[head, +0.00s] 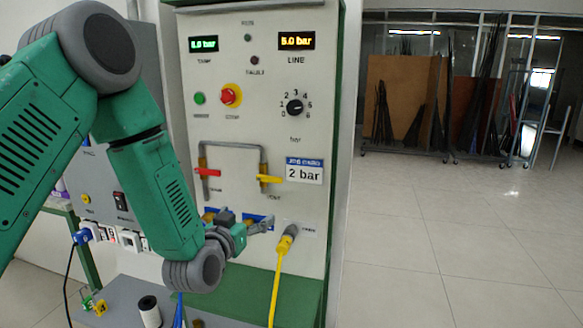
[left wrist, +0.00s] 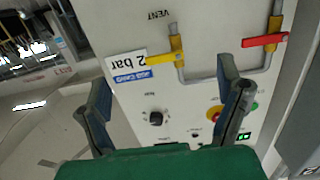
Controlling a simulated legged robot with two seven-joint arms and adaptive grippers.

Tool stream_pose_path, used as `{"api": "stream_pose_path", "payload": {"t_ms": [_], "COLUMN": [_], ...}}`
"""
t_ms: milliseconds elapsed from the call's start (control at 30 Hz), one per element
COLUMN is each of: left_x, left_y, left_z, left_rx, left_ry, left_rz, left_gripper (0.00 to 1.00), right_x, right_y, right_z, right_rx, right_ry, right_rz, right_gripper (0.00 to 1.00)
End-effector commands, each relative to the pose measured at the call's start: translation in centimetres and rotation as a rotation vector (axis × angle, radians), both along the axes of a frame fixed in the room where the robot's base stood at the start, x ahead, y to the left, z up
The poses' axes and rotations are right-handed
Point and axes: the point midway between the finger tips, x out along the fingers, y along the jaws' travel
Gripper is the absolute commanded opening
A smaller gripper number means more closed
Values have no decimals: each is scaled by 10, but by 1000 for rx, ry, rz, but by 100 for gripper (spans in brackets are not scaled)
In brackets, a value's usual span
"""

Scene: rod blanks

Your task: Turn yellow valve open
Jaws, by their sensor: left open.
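The yellow valve (head: 269,179) is on the right leg of a grey pipe loop on the panel, above the word VENT. Its lever sticks out sideways to the right, across the pipe. The yellow valve also shows in the left wrist view (left wrist: 166,59), between the fingers in the picture. My left gripper (head: 258,222) is below the yellow valve in the head view, in front of the panel. In the left wrist view its fingers (left wrist: 165,78) are wide apart with nothing between them. I cannot tell its exact distance from the lever. My right gripper is not in view.
A red valve (head: 208,172) is on the pipe's left leg. A yellow plug and cable (head: 286,240) hang at the panel's lower right. A 2 bar label (head: 304,171), a dial (head: 295,107) and a red stop button (head: 231,95) are nearby.

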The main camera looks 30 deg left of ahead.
Motion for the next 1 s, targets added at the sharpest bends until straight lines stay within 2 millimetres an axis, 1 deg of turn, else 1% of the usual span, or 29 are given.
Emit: {"api": "stream_pose_path", "payload": {"t_ms": [33, 100, 167, 267, 367, 600, 800, 900, 1000], "left_x": [3, 6, 9, 19, 35, 85, 119, 130, 136], "left_y": [6, 10, 11, 14, 19, 31, 40, 41, 42], "left_z": [20, 32, 36, 36, 36, 36, 35, 35, 35], "left_rx": [4, 10, 13, 13, 13, 12, 12, 12, 12], "left_ry": [-43, -77, -87, -89, -89, -89, -88, -87, -85], "left_rz": [15, 27, 30, 31, 31, 31, 30, 29, 29], "left_gripper": [86, 86, 86, 86, 86, 86, 86, 86, 86], "right_x": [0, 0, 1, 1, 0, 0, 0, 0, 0], "right_y": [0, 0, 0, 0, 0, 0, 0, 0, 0], "right_z": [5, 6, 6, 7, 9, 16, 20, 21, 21], "right_rx": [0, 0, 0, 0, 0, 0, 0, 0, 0], "right_ry": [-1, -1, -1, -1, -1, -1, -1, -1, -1], "right_rz": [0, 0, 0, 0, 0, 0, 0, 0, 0], "right_gripper": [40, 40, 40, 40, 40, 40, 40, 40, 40]}}
